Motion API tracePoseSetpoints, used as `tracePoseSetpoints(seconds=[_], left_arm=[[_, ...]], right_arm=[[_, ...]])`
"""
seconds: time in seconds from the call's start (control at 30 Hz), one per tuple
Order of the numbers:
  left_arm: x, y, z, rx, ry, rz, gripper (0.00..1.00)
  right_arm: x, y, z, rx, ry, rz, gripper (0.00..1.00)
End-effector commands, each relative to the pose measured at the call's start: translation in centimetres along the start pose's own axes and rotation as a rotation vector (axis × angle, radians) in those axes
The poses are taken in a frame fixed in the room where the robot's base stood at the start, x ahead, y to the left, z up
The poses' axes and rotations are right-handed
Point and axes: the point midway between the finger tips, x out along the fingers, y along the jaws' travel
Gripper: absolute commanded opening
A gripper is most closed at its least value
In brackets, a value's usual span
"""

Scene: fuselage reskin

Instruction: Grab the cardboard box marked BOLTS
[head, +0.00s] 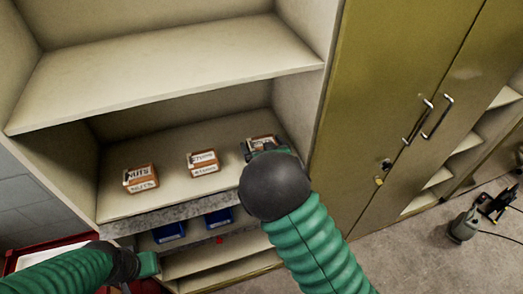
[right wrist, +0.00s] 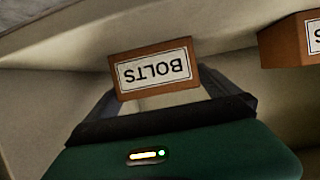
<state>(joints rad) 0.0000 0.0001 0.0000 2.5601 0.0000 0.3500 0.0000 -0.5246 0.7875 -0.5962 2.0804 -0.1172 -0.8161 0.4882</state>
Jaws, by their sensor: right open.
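The cardboard box marked BOLTS (right wrist: 153,70) is brown with a white label, which reads upside down in the right wrist view. In the head view this box (head: 261,141) stands at the right end of the middle shelf, partly hidden by my right gripper (head: 268,148). My right gripper (right wrist: 160,95) is open. Its dark fingers reach toward the box, which shows between and just beyond them; I cannot tell whether they touch it. My left gripper (head: 148,265) is low at the left in the head view, and its jaws are not clear.
Two similar boxes stand left on the same shelf: one marked NUTS (head: 141,178) and a middle box (head: 203,162). The upper shelf (head: 170,70) overhangs them. Blue bins (head: 168,232) sit below. A closed yellow cabinet (head: 390,110) stands to the right.

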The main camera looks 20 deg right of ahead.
Motion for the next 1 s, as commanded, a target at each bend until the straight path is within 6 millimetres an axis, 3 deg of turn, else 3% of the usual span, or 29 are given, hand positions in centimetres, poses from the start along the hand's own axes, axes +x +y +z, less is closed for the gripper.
tracePoseSetpoints(seconds=[0.23, 0.8, 1.0], left_arm=[[0.02, 0.0, -0.01, 0.0, 0.0, 0.0, 0.0], [0.02, 0.0, -0.01, 0.0, 0.0, 0.0, 0.0], [0.0, 0.0, -0.01, 0.0, 0.0, 0.0, 0.0]], right_arm=[[0.21, 0.01, -0.05, 0.0, 0.0, 0.0, 0.97], [0.22, -0.01, -0.08, 0.001, 0.001, 0.0, 0.23], [0.21, -0.01, -0.22, 0.001, 0.004, -0.001, 0.2]])
